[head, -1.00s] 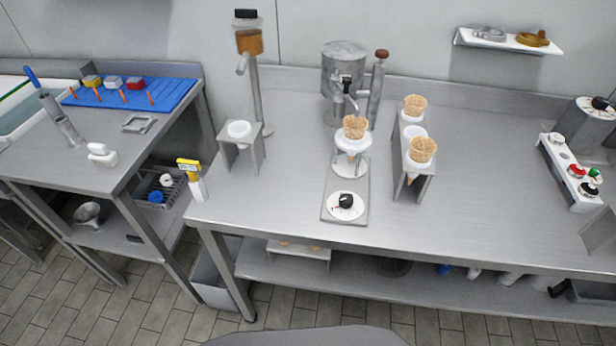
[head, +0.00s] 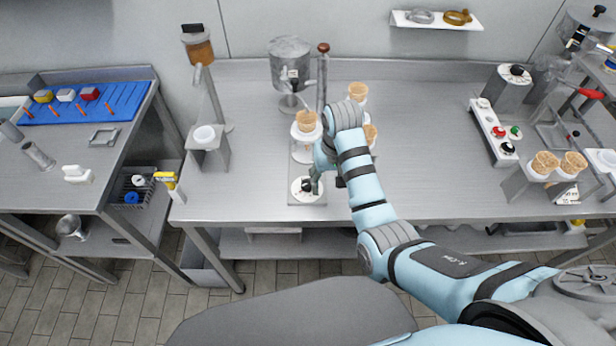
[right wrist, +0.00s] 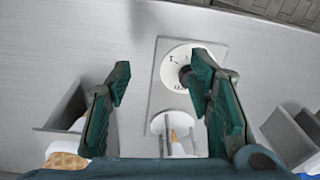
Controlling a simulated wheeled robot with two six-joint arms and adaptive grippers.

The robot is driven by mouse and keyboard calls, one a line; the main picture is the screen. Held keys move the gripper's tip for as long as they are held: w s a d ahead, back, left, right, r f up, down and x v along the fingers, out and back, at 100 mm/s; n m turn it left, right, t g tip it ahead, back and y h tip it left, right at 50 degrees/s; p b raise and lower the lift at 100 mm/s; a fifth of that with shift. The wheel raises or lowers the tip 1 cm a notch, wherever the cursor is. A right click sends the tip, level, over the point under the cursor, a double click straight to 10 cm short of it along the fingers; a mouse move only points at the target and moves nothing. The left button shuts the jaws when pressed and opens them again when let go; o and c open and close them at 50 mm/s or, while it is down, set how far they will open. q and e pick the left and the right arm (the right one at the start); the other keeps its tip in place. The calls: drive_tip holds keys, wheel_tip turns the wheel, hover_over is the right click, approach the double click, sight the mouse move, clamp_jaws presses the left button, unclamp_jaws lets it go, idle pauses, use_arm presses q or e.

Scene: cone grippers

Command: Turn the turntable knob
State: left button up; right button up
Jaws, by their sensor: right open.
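The turntable knob (head: 306,186) is black and sits on a round white dial (head: 297,193) at the front of the metal base plate. Behind it, a waffle cone (head: 305,121) stands in a white holder above the round white turntable (head: 302,156). My right gripper (head: 316,180) is open, low over the dial and beside the knob. In the right wrist view the dial (right wrist: 170,70) shows between and behind the fingers. The knob (right wrist: 186,77) lies close to the right-hand finger, which partly hides it. I cannot tell whether they touch. My left gripper is out of view.
Cones (head: 358,91) in a metal stand are just right of the turntable, partly hidden by my arm. A steel dispenser (head: 291,62) stands behind.

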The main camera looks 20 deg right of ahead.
wheel_tip(320, 180, up, 8)
drive_tip(key=g, duration=0.1)
hover_over(307, 184)
wheel_tip(307, 184, down, 14)
drive_tip(key=b, duration=0.3)
drive_tip(key=shift+r+b, duration=0.15)
drive_tip(key=shift+b, duration=0.15)
drive_tip(key=shift+c, duration=0.6)
clamp_jaws()
